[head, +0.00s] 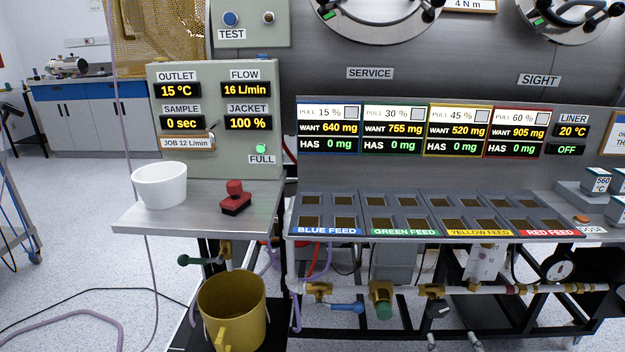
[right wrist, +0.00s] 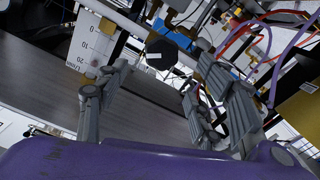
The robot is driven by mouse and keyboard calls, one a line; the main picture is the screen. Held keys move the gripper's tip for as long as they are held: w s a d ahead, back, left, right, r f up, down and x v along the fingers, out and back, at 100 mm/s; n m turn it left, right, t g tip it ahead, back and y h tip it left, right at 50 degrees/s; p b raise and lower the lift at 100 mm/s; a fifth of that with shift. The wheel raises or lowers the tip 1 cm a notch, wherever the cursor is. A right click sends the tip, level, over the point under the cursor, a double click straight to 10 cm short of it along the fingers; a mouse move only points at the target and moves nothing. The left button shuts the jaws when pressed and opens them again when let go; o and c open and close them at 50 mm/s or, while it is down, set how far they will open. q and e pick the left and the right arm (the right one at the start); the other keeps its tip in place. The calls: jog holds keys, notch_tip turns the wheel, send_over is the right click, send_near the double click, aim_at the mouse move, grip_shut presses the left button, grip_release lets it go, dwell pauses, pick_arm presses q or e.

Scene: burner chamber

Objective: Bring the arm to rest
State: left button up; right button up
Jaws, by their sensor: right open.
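My right gripper (right wrist: 155,105) shows in the right wrist view, with its grey fingers spread apart and nothing between them. Beyond the fingers are a dark grey panel, a white flow scale (right wrist: 88,45) and several hoses and pipes. Neither gripper and neither arm shows in the head view. My left gripper is in no view.
A steel shelf (head: 128,221) holds a white bowl (head: 160,186) and a red stamp-like object (head: 235,200). A brass-coloured bucket (head: 232,308) stands below. The feed trays (head: 420,213) line the bench front, above pipes and valves (head: 380,292). Open floor (head: 70,220) lies at left.

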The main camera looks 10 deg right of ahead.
pick_arm(q)
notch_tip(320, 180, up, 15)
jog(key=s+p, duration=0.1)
jog(key=p, duration=1.8)
pick_arm(e)
jog(key=s+a+r+g+y, duration=0.15)
jog(key=s+a+g, duration=0.25)
jog(key=s+a, duration=0.6)
jog(key=s+a+r+g+y, duration=0.1)
jog(key=s+a+g+y, duration=0.15)
jog(key=s+a, duration=0.75)
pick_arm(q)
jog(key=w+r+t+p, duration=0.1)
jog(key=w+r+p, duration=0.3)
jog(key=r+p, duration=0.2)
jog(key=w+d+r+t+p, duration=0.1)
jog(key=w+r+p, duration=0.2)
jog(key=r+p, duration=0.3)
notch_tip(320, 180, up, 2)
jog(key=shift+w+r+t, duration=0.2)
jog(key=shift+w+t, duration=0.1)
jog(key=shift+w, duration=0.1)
pick_arm(e)
jog(key=s+a+r+g, duration=0.1)
jog(key=s+r+g, duration=0.1)
jog(key=s+r, duration=1)
jog(key=s, duration=0.4)
jog(key=shift+s+m+y, duration=0.15)
jog(key=shift+m+y, duration=0.15)
jog(key=shift+y, duration=0.1)
